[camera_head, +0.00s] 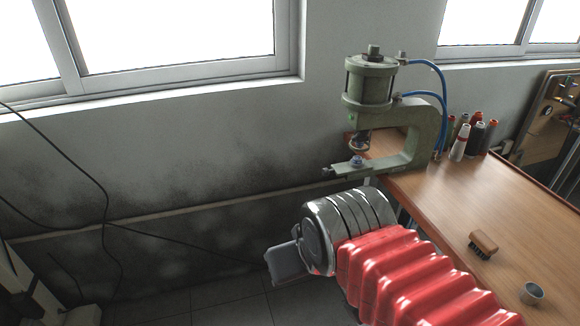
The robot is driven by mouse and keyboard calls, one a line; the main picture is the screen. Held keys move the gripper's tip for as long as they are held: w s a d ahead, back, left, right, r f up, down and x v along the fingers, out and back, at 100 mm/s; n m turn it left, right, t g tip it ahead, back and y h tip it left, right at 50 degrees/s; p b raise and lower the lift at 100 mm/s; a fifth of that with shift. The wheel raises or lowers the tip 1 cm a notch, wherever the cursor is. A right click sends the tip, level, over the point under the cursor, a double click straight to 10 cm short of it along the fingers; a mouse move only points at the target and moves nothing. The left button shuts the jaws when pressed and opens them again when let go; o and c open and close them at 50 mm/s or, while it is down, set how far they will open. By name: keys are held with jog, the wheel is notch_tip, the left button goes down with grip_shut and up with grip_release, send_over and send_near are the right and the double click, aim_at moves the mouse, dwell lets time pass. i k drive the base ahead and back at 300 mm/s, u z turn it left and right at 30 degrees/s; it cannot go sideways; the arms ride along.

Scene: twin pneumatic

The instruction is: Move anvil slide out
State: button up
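A green pneumatic press (410,131) stands at the left end of the wooden table, with a cylinder on top and blue hoses. Its anvil slide (343,168) is on the lower arm, under the press head, with a small bluish piece on it. A short part sticks out to the left of it. My gripper (284,264) is in front of and below the press, left of the table, apart from the slide. It points left. Its fingers are seen from the side, so whether they are open or shut does not show. My arm has a red ribbed cover.
The wooden table (500,205) holds several thread spools (470,138), a brush (483,243) and a small metal cup (532,292). A wooden board with fittings (552,125) stands at the far right. Dark cables (75,165) hang along the left wall. The floor left of my gripper looks free.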

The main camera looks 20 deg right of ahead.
aim_at(346, 168)
jog(key=u, duration=0.65)
jog(key=i, duration=0.95)
jog(key=u, duration=0.55)
